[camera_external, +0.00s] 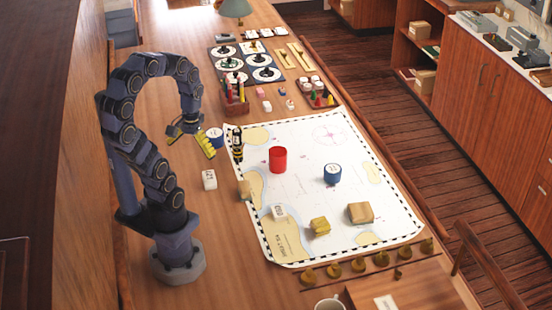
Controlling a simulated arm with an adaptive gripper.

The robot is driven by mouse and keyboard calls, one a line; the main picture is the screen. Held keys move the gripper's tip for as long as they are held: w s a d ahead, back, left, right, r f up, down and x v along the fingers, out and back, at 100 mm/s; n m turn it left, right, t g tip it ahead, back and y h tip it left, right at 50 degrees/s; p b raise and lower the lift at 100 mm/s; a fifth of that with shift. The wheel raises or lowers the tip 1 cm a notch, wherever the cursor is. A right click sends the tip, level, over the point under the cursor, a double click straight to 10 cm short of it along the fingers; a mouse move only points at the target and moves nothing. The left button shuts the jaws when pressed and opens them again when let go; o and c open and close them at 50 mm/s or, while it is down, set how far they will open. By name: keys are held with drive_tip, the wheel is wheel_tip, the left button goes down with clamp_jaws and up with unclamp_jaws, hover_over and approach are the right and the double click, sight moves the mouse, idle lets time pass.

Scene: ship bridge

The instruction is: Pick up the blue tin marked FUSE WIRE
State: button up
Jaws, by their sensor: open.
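Two blue tins with white lids are in view, and their lettering is too small to read, so I cannot tell which is marked FUSE WIRE. One blue tin (332,174) stands upright on the chart, right of a red cylinder (278,160). The other blue tin (216,136) stands on the wooden table near the chart's upper left corner. My gripper (193,143) is open and empty, with yellow fingers, above the table just left of this second tin. One finger appears in front of the tin's lower left side; I cannot tell whether they touch.
A black-and-yellow striped figure (237,144) stands just right of the nearer tin. A white box (209,180) lies below my gripper. A pen holder (235,98) stands behind. The chart (305,215) also bears several small blocks, with bare areas between them.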

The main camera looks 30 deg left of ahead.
drive_tip(key=w+d+r+n, duration=0.1)
drive_tip(key=w+d+n, duration=0.25)
drive_tip(key=w, duration=0.95)
drive_tip(key=n+t, duration=0.3)
drive_tip(key=n, duration=1.5)
hover_over(333, 169)
drive_tip(key=f, duration=2.2)
drive_tip(key=shift+s+d+f, duration=0.1)
drive_tip(key=shift+s+f, duration=0.2)
drive_tip(key=shift+s, duration=0.1)
drive_tip(key=shift+w+f, duration=0.25)
drive_tip(key=shift+f, duration=1.7)
drive_tip(key=shift+w+f, duration=0.2)
drive_tip(key=shift+f, duration=1.75)
drive_tip(key=c, duration=1.2)
